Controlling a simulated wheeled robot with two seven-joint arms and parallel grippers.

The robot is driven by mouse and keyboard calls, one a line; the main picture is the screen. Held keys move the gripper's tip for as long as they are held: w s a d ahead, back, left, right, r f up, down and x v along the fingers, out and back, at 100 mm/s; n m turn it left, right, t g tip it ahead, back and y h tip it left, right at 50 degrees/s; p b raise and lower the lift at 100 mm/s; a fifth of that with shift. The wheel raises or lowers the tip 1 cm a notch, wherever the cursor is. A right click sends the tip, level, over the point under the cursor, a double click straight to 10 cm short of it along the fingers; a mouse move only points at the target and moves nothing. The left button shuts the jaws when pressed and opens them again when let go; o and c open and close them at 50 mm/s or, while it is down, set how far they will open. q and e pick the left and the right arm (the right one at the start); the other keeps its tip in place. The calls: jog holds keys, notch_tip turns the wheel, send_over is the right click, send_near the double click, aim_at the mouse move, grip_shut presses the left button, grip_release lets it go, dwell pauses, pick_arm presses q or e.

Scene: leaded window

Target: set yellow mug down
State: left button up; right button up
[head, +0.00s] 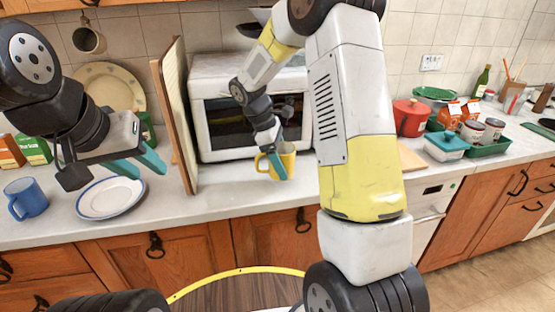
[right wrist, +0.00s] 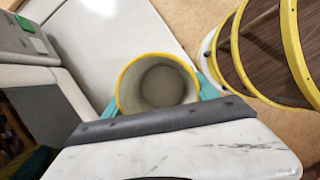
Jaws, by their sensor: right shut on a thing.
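My left gripper (head: 138,166) is open and empty above the white plate at the left.
A blue mug (head: 26,198) and a blue-rimmed plate (head: 111,197) stand on the left counter. An upright wooden board (head: 176,110) stands beside the microwave (head: 215,100). My right arm hides counter right of the mug.

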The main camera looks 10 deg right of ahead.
jog(key=shift+w+d+f, duration=0.1)
jog(key=shift+w+d, duration=0.45)
jog(key=shift+w, duration=0.25)
jog(key=shift+w+d+f, duration=0.1)
jog(key=shift+w+f, duration=0.05)
jog(key=shift+f, duration=0.75)
jog(key=shift+w+d+f, duration=0.1)
jog(key=shift+f, duration=0.75)
jog(key=shift+f, duration=0.2)
jog(key=o, duration=1.7)
